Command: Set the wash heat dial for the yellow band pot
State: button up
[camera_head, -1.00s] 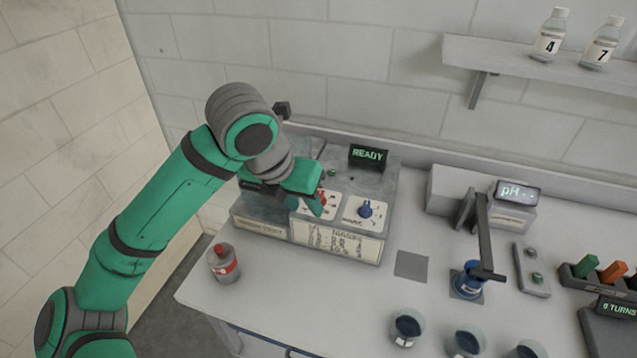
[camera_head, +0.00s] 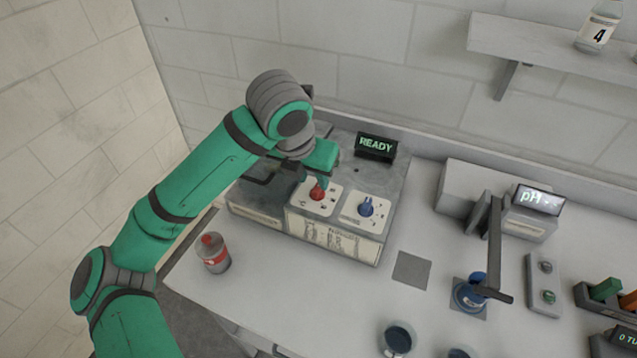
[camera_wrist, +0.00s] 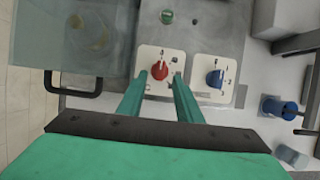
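The red dial (camera_head: 317,194) sits on the left white plate of the washer's front panel, with a blue dial (camera_head: 366,207) on the right plate. Both show in the wrist view, red (camera_wrist: 159,70) and blue (camera_wrist: 215,78). My gripper (camera_wrist: 160,76) is open, one finger on each side of the red dial, with a gap to it. In the head view my fingertips are just above the red dial; I cannot tell their exact height. The dial markings are too small to read. No yellow band is clearly visible; faint yellowish shapes (camera_wrist: 75,22) show through the washer's clear lid.
The washer display (camera_head: 376,146) reads READY. A black handle (camera_wrist: 72,84) projects left of the dials. At right are a pH meter (camera_head: 534,208), a blue beaker (camera_head: 468,294) under a stand, and other beakers.

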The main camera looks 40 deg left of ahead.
aim_at(317, 187)
jog(key=x, duration=0.3)
jog(key=shift+w+a+f, duration=0.1)
jog(key=shift+a+f, duration=0.05)
jog(key=shift+f, duration=0.2)
jog(key=shift+w+f, duration=0.3)
jog(key=shift+f, duration=0.15)
grip_shut()
